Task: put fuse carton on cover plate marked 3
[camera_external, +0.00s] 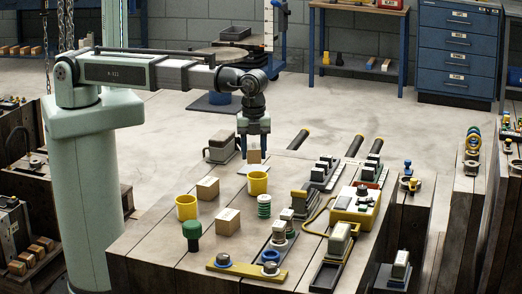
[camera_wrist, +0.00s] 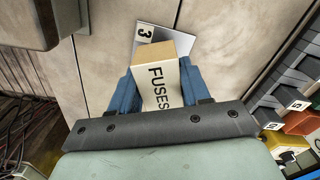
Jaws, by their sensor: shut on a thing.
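My gripper (camera_external: 254,138) points down over the far part of the wooden bench, its blue fingers shut on the fuse carton (camera_external: 254,157). In the wrist view the carton (camera_wrist: 160,82) is tan and white, reads "FUSES", and sits between both fingers (camera_wrist: 158,88). The grey cover plate marked 3 (camera_wrist: 145,34) shows just past the carton's far end, partly hidden behind it. The carton overlaps the plate in that view; I cannot tell whether it touches it.
Two other cartons (camera_external: 207,188) (camera_external: 228,221) and two yellow cups (camera_external: 187,207) (camera_external: 257,183) stand nearer on the bench. A grey device (camera_external: 221,147) is just left of my gripper. A green spring (camera_external: 264,205) and several switch units (camera_external: 323,172) stand to the right.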

